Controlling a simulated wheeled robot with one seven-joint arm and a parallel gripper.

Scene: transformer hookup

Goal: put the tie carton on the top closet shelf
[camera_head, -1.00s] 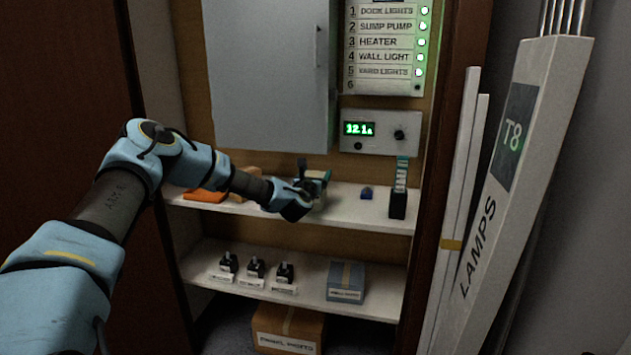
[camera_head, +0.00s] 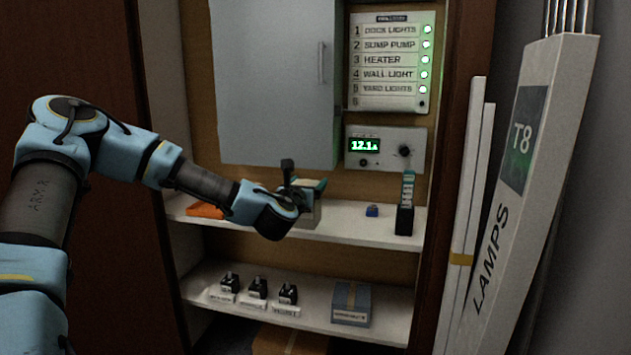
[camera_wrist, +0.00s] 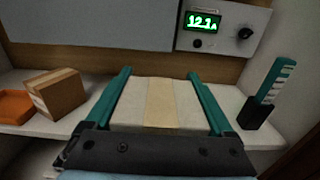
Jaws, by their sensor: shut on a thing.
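A pale grey-white carton with a beige tape stripe (camera_wrist: 160,103) sits between the teal fingers of my gripper (camera_wrist: 160,76) in the wrist view. I cannot read a label on it. In the head view my gripper (camera_head: 308,185) is shut on this carton (camera_head: 311,213), which is partly hidden by the fingers and wrist. The carton is at the upper closet shelf (camera_head: 365,232), left of a small blue block. I cannot tell whether its underside touches the shelf.
On the upper shelf are an orange tray (camera_head: 205,211), a brown carton (camera_wrist: 57,93), the blue block (camera_head: 372,211) and a black holder (camera_head: 404,218). A grey cabinet (camera_head: 270,85) hangs above. The lower shelf (camera_head: 310,303) holds several items. Lamp cartons (camera_head: 530,160) lean at right.

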